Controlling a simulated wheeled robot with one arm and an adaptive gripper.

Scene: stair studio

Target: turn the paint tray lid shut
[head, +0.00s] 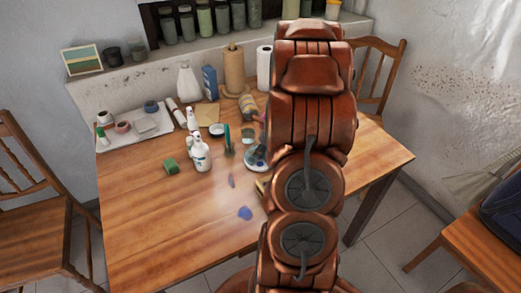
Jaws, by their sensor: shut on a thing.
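I cannot make out the paint tray or its lid for certain. My copper-coloured arm covers the right part of the wooden table (150,220) and hides what lies behind it. A small yellowish edge (261,187) shows just left of my arm, but I cannot tell what it belongs to. My gripper is hidden behind the arm, so its fingers and anything between them do not show.
White spray bottles (201,156), a green sponge (171,167) and a round dish (255,157) stand left of my arm. A pale tray (118,142) with small pots lies at the back left. Blue smears (245,213) mark the tabletop. The front left is clear. Chairs (35,205) flank the table.

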